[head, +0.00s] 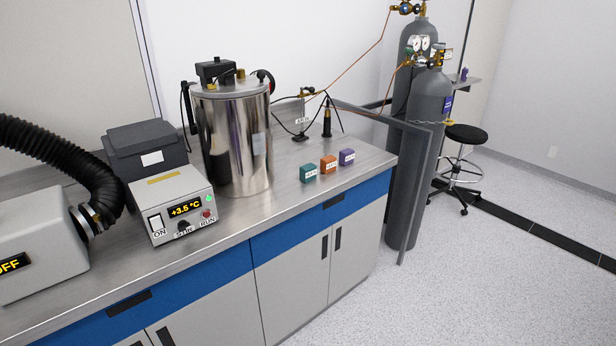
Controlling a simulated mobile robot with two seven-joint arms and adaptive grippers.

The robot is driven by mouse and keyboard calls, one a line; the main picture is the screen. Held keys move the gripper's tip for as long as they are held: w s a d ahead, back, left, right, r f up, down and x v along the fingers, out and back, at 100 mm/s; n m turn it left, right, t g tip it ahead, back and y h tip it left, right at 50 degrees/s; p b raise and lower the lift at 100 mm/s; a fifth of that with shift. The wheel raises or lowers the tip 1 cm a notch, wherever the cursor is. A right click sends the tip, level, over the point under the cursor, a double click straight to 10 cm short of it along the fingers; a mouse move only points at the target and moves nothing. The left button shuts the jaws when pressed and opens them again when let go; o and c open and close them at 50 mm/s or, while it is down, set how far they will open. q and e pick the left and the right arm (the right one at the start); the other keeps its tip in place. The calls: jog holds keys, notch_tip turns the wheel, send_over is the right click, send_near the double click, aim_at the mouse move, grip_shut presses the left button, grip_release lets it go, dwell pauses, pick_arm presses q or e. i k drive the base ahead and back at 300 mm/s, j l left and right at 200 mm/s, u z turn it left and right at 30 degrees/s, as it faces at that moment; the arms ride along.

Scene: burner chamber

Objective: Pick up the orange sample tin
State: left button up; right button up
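The orange sample tin (328,164) is a small box with a pale label on its front. It stands upright on the steel bench top, near the bench's right end. It is the middle one of a row of three small tins. A teal tin (308,173) stands to its left and a purple tin (347,157) to its right, with small gaps between them. Neither of my grippers shows in the head view, and nothing touches the orange tin.
Behind the tins stand a shiny metal vessel (234,140) and a small stand with cables (301,112). A controller box (172,205) reading +3.5 °C sits further left, beside a black hose (62,150). Grey gas cylinders (429,150) stand past the bench's right end. The floor (480,270) in front is clear.

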aim_at(329, 164)
jog(key=i+l+z, duration=0.1)
jog(key=i+l, duration=0.25)
jog(key=i+l+z, duration=0.1)
jog(key=i+l, duration=0.25)
jog(key=i, duration=0.2)
